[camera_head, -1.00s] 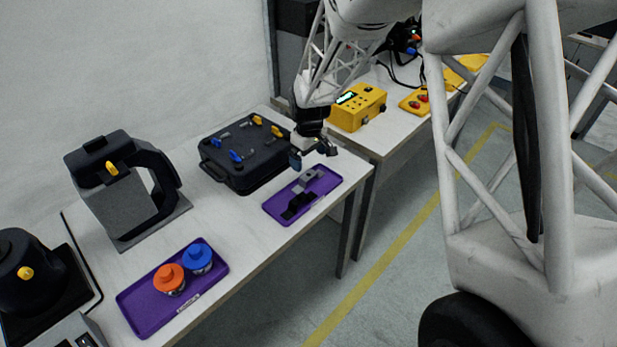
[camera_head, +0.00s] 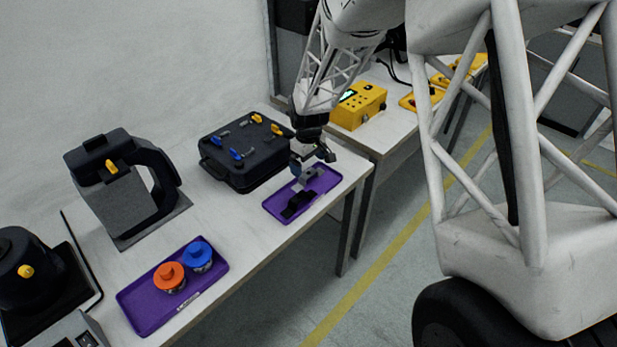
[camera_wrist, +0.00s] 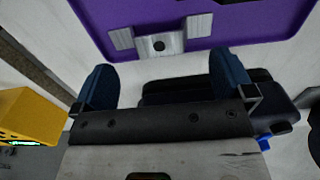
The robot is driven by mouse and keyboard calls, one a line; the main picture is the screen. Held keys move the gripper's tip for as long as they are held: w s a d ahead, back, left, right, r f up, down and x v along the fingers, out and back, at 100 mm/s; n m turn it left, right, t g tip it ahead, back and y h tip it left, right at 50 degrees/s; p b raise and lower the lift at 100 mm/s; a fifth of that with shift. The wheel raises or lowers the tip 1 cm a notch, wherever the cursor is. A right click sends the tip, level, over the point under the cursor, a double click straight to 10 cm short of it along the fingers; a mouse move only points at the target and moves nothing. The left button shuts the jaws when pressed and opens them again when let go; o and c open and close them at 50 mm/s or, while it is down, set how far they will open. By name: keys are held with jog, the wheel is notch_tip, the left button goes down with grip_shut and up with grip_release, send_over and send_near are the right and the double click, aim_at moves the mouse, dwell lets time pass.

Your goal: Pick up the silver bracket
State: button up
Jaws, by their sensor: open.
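The silver bracket (camera_head: 307,176) lies in the far part of a small purple tray (camera_head: 278,206). In the wrist view the bracket (camera_wrist: 178,35) shows as a pale piece with a raised middle and a dark hole, near the top of the picture. My gripper (camera_head: 312,162) hangs just above the bracket, pointing down, with its fingers apart. In the wrist view its two blue fingertips (camera_wrist: 163,75) are spread wide, with nothing between them, and the bracket lies beyond them, apart from both.
A black bracket (camera_head: 296,204) shares the tray. A black case (camera_head: 244,172) with yellow and blue latches stands to the left. Another purple tray (camera_head: 150,318) holds an orange and a blue can. A yellow box (camera_head: 358,106) stands on the neighbouring table.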

aim_at(309, 173)
jog(key=shift+f, duration=2.6)
jog(key=c, duration=1.1)
jog(key=shift+r, duration=0.1)
jog(key=shift+r, duration=0.7)
notch_tip(309, 173, up, 2)
jog(key=shift+r, duration=0.1)
jog(key=s+d, duration=0.1)
jog(key=s, duration=0.4)
jog(key=s+d, duration=0.1)
jog(key=s, duration=0.4)
jog(key=s+d+r, duration=0.1)
jog(key=s, duration=0.4)
jog(key=shift+s+d+r, duration=0.1)
jog(key=shift+s+d, duration=0.2)
